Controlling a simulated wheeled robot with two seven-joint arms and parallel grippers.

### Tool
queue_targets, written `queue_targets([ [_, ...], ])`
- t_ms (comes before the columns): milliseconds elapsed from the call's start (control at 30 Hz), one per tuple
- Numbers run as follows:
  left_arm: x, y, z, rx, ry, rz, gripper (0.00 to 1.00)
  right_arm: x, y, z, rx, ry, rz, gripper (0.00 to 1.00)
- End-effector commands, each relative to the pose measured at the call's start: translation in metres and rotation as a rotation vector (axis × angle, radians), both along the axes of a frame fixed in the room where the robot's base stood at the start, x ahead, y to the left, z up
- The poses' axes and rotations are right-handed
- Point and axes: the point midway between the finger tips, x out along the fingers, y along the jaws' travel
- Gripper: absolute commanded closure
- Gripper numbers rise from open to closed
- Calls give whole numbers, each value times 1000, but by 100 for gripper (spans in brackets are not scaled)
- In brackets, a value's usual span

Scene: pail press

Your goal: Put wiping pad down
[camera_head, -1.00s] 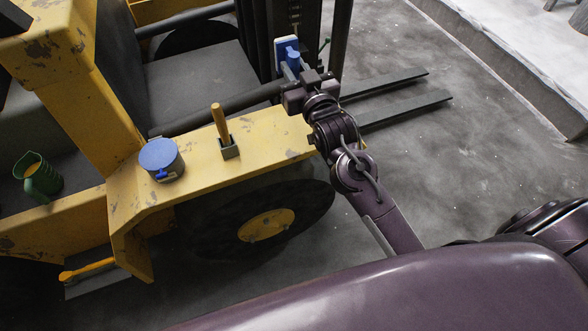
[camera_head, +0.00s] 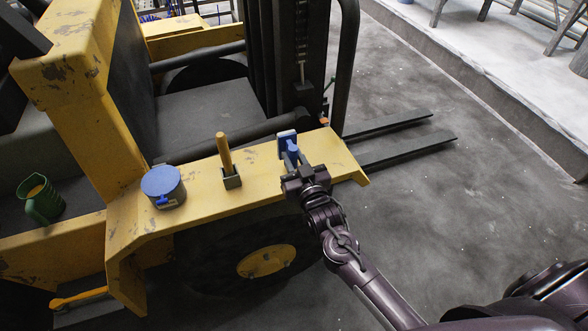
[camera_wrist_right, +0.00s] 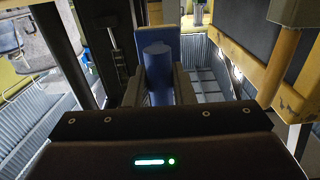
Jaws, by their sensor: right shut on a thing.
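The wiping pad (camera_head: 285,136) is a blue block with a pale face and a blue handle. My right gripper (camera_head: 293,161) is shut on its handle, over the right end of the yellow forklift fender (camera_head: 262,176). In the right wrist view the blue handle (camera_wrist_right: 157,68) stands between the two fingers, with the pad's flat plate (camera_wrist_right: 158,36) beyond it. I cannot tell whether the pad touches the fender. My left gripper is not in view.
On the fender stand a blue-lidded pail (camera_head: 164,187) and a wooden-handled tool in a small holder (camera_head: 229,165). A green jug (camera_head: 40,200) is at the far left. Fork tines (camera_head: 410,142) stick out at the right. Bare fender lies between holder and pad.

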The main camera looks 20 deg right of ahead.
Motion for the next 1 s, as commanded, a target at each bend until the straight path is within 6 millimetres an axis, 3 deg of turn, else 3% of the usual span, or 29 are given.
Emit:
queue_targets([
  [300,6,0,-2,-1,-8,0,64,0,0,-37,0,0,-1,96],
  [700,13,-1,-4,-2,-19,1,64,0,0,-43,0,-1,0,96],
  [733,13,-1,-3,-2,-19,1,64,0,0,-43,0,-1,0,76],
  [800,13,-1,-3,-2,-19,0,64,0,0,-42,0,-1,0,67],
  [900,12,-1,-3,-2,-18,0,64,0,0,-42,0,-1,0,56],
  [1000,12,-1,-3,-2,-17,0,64,0,0,-42,0,-1,0,56],
])
